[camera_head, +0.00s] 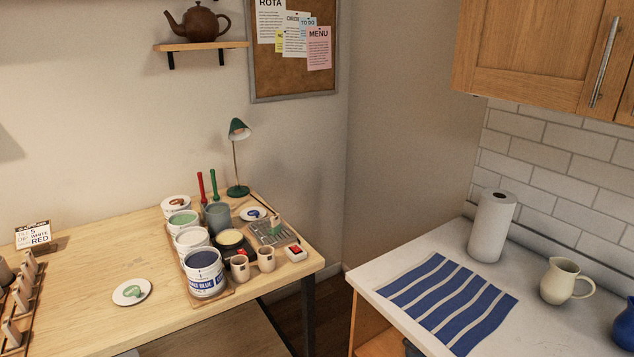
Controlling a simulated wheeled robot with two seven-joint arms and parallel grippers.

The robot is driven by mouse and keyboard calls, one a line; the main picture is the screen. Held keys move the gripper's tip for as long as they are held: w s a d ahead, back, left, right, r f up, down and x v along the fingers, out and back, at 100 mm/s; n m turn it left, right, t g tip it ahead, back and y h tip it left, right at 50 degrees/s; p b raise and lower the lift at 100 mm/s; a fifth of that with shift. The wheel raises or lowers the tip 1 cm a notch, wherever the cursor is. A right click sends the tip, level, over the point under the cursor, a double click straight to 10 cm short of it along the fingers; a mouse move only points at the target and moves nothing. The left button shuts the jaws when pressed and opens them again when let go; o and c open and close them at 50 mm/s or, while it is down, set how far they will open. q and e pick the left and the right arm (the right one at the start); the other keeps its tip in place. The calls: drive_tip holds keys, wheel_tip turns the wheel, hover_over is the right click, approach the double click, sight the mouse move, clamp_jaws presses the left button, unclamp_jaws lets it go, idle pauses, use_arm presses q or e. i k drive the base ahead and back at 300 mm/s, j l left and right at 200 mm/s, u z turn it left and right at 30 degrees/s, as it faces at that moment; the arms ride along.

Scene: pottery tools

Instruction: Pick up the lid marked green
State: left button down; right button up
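A round white lid with a green smear (132,291) lies flat on the wooden table, left of the paint tubs and apart from them. A similar white lid with a blue mark (253,213) lies at the back right of the tub group. A third lid with a reddish-brown mark (177,202) appears to sit on a tub at the back left. An open tub with green contents (182,219) stands in the left row of tubs. Neither of my grippers shows in the head view.
An open tub of blue (204,272) stands at the tray's front, with two small cups (266,259) beside it. A wooden rack with pegs (22,295) is at the table's left edge. The wooden table (85,270) is clear around the green-marked lid. A green lamp (238,130) stands behind.

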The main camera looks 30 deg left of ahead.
sight(131, 289)
drive_tip(key=u, duration=0.9)
drive_tip(key=k+l+u, duration=0.1)
drive_tip(key=u, duration=1.2)
